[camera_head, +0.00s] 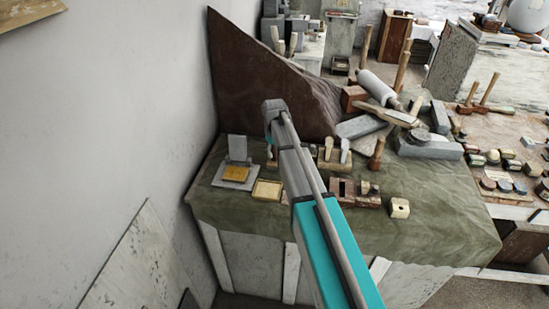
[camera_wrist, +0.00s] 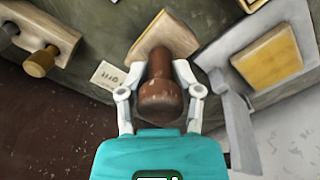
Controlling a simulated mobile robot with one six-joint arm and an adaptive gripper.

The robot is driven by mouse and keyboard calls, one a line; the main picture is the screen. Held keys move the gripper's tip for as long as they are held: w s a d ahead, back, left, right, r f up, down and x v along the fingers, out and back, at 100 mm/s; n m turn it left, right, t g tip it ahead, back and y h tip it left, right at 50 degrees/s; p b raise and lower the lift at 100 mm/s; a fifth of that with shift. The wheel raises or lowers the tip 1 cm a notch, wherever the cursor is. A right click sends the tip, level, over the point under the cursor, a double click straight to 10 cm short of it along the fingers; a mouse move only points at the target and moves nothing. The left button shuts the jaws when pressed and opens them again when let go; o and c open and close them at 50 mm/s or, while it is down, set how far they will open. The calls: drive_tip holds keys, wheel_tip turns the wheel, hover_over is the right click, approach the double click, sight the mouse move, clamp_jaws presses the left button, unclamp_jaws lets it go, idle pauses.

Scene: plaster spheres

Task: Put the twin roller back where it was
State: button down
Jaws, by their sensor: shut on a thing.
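My gripper (camera_wrist: 160,85) is shut on the twin roller (camera_wrist: 163,102), a dark brown, turned piece with a rounded near end, in the wrist view. Its far end lies over a pale wooden block (camera_wrist: 149,42); I cannot tell whether they touch.
A grey upright stand (camera_head: 238,149) with a yellow block (camera_head: 236,174) is close beside the gripper; the stand also shows in the wrist view (camera_wrist: 232,105). A rack with knobs (camera_wrist: 62,30) is opposite. A small paper label (camera_wrist: 108,76) lies between.

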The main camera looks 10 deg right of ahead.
drive_tip(key=shift+f, duration=0.4)
drive_tip(key=shift+f, duration=0.1)
drive_tip(key=shift+c, duration=1.3)
unclamp_jaws()
drive_tip(key=shift+b, duration=0.3)
wheel_tip(320, 180, up, 12)
drive_tip(key=p, duration=1.2)
drive_tip(key=s+m, duration=0.4)
drive_tip(key=s, duration=2.2)
drive_tip(key=shift+s+d, duration=0.35)
drive_tip(key=shift+s, duration=0.05)
